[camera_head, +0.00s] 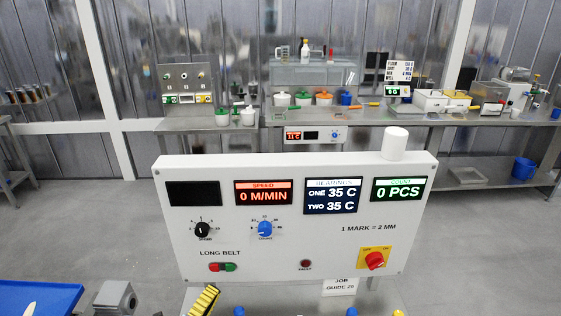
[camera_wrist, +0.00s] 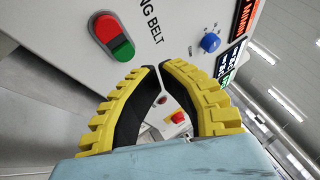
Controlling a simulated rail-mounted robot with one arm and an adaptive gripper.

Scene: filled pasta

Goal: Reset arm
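My gripper (camera_wrist: 160,67) has two yellow ribbed fingers with black inner pads. In the wrist view the fingertips come together with only a sliver between them, and nothing is held. In the head view one yellow finger of my gripper (camera_head: 205,299) shows at the bottom edge, below the white control panel (camera_head: 330,270). The panel's red and green button (camera_head: 222,267) is above it in that view. In the wrist view this button (camera_wrist: 113,36) is up and left of the fingertips, and the blue count knob (camera_wrist: 210,42) is to their right. I cannot tell the exact gap to the panel.
The panel carries a black speed knob (camera_head: 202,230) and a red-yellow switch (camera_head: 375,260). Its displays read 0 M/MIN, 35 C twice and 0 PCS. A blue tray (camera_head: 38,297) lies at lower left. Benches with containers stand behind, beyond open floor.

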